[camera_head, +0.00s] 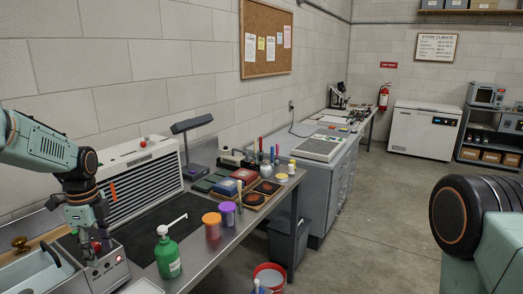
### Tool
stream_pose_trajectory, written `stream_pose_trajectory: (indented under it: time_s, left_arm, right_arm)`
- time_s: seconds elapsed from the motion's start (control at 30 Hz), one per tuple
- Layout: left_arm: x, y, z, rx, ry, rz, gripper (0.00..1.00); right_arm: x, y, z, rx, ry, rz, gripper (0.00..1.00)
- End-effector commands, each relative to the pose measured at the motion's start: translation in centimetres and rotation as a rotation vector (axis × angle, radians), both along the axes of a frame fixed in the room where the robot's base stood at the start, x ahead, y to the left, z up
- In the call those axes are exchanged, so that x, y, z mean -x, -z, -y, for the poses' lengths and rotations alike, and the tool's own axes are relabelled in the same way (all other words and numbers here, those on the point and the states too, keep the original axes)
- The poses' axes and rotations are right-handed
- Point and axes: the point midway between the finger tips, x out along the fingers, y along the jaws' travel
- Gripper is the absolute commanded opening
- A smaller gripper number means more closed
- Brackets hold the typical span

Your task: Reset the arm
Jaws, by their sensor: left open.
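My left arm comes in from the left edge, and its gripper (88,248) points down over the near left end of the metal bench. The gripper is open, with nothing clearly seen between its fingers. It is above or just in front of a grey and red device (113,262) with a small panel; whether they touch I cannot tell. A part of my right arm shows at the right edge, dark and pale green, but its gripper is out of view.
A green pump bottle (167,255), an orange-lidded jar (212,227) and a purple jar (227,214) stand on the bench right of the gripper. A louvred white unit (145,178) stands behind. A red-rimmed bucket (269,275) is on the floor. Open floor lies at centre right.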

Motion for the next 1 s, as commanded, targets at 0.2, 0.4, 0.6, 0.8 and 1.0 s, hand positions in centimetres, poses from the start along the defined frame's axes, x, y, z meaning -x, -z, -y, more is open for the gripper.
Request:
stream_pose_trajectory:
  time_s: [0.2,0.4,0.6,0.8,1.0]
  left_arm:
    - [2.4,7.4,5.2,0.019,-0.180,0.002,0.50]
    - [8.8,16.0,11.6,0.046,-0.482,-0.004,0.50]
    - [18.1,21.8,16.5,0.051,-0.837,-0.020,0.50]
    - [27.5,23.8,19.0,0.025,-1.170,-0.024,0.50]
    - [34.4,23.2,19.6,-0.009,-1.412,-0.010,0.50]
  right_arm:
    - [0.0,0.0,0.0,0.000,0.000,0.000,0.40]
    - [0.0,0.0,0.0,0.000,0.000,0.000,0.40]
    - [0.0,0.0,0.0,0.000,0.000,0.000,0.40]
    - [0.0,0.0,0.0,0.000,0.000,0.000,0.40]
    - [0.0,0.0,0.0,0.000,0.000,0.000,0.40]
